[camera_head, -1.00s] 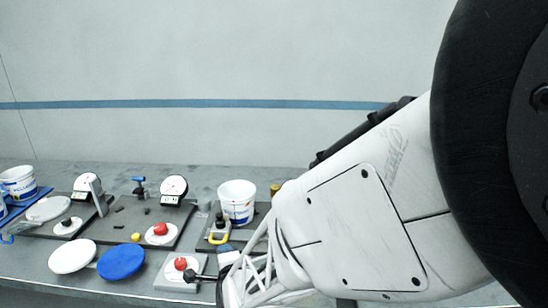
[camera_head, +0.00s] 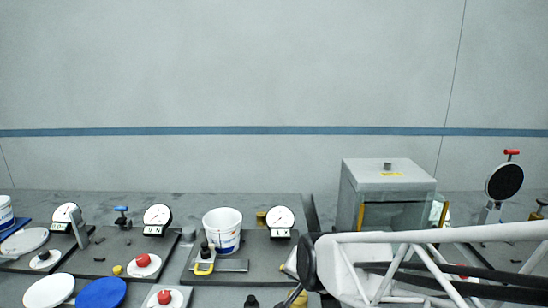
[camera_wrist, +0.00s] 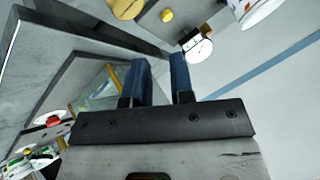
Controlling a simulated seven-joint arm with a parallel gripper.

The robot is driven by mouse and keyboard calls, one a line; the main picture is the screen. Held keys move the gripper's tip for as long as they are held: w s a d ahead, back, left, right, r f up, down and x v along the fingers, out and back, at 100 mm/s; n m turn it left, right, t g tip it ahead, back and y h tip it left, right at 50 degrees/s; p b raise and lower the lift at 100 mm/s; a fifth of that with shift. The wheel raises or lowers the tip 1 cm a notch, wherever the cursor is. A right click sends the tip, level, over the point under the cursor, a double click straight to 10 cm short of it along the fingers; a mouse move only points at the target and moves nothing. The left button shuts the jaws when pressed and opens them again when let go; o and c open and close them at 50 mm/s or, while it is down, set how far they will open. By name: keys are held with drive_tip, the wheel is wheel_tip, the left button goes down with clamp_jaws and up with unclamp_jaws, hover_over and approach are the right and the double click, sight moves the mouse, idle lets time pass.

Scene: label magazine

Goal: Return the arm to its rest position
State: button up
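My gripper (camera_wrist: 161,78) shows in the wrist view as two blue fingers on a dark bar. The fingers stand apart with a clear gap and nothing held between them. In the head view my white truss arm link (camera_head: 440,237) lies across the lower right, above the bench. I cannot make out the fingers in the head view. The wrist view is strongly tilted, with a glass-sided cabinet close behind the fingers.
The grey cabinet (camera_head: 388,178) stands behind my arm. A white bucket (camera_head: 222,228), dial gauges (camera_head: 158,217), red knobs (camera_head: 143,260) and a blue disc (camera_head: 101,293) occupy the bench at left. A black round-headed stand (camera_head: 504,182) is at far right. The space above the bench is clear.

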drive_tip(key=s+d+r+n+g+h, duration=0.1)
drive_tip(key=s+d+r+n+g, duration=0.1)
drive_tip(key=s+d, duration=0.4)
drive_tip(key=s+d+r+n+g+h, duration=0.1)
drive_tip(key=s+d+r+n+g, duration=0.1)
drive_tip(key=s+d, duration=0.4)
drive_tip(key=s+r+g, duration=0.1)
drive_tip(key=s, duration=0.3)
drive_tip(key=shift+s+d+n+h, duration=0.3)
drive_tip(key=shift+s+d+n, duration=0.05)
drive_tip(key=shift+n, duration=0.05)
drive_tip(key=shift+r, duration=0.1)
idle(1.7)
